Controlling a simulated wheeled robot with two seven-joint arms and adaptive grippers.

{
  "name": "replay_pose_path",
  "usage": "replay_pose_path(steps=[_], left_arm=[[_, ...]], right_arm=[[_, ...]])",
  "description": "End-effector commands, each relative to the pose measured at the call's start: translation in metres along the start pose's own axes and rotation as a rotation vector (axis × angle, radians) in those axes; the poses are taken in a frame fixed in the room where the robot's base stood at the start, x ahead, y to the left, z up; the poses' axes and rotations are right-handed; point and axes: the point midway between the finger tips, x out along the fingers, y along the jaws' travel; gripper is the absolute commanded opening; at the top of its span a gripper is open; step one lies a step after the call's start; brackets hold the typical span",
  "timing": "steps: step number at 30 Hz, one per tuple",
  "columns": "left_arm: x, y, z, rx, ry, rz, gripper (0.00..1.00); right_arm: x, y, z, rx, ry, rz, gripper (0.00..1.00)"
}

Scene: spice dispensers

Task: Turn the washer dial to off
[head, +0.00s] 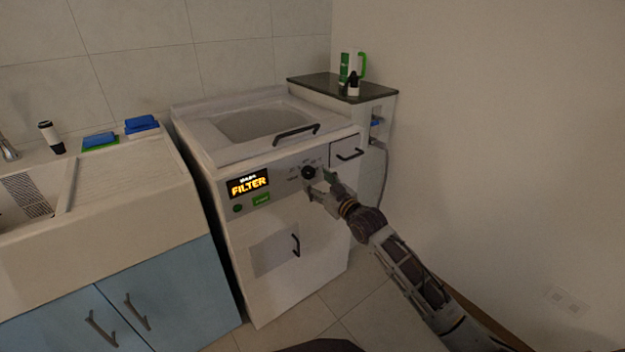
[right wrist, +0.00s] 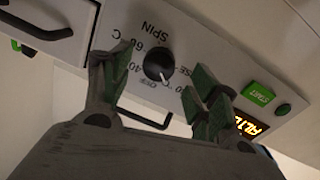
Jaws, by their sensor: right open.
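The washer (head: 290,235) is a white machine with a slanted front control panel. Its black round dial (head: 309,172) sits right of the lit display. In the right wrist view the dial (right wrist: 157,64) has a small white mark pointing down and slightly right, near the printed OFF and °C labels; the exact setting is hard to tell. My right gripper (head: 321,183) is open and empty, just in front of the dial. In the right wrist view its green-padded fingers (right wrist: 163,70) stand on either side of the dial, and contact cannot be confirmed. My left gripper is not in view.
A handled drawer (head: 346,152) is right of the dial. A dark-topped side cabinet (head: 335,84) holds bottles. The sink counter (head: 110,215) stands left; the wall is right.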

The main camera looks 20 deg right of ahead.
Motion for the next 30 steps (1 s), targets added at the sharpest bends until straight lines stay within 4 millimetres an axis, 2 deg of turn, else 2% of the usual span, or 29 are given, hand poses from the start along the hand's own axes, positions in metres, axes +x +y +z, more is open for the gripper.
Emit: replay_pose_path(steps=[4, 13, 27, 28, 30], left_arm=[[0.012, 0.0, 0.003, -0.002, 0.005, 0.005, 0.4], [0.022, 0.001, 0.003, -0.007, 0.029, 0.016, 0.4], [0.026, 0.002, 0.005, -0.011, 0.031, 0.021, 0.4], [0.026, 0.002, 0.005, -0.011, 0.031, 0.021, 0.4], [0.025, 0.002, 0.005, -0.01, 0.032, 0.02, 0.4]], right_arm=[[0.012, 0.0, 0.0, 0.0, 0.002, 0.0, 0.61], [0.03, 0.0, 0.0, -0.001, 0.001, 0.0, 0.61], [0.035, 0.0, 0.0, 0.0, 0.0, 0.0, 0.61], [0.035, 0.0, 0.0, 0.0, 0.0, 0.0, 0.59], [0.035, 0.0, 0.0, 0.0, 0.0, 0.0, 0.5]])
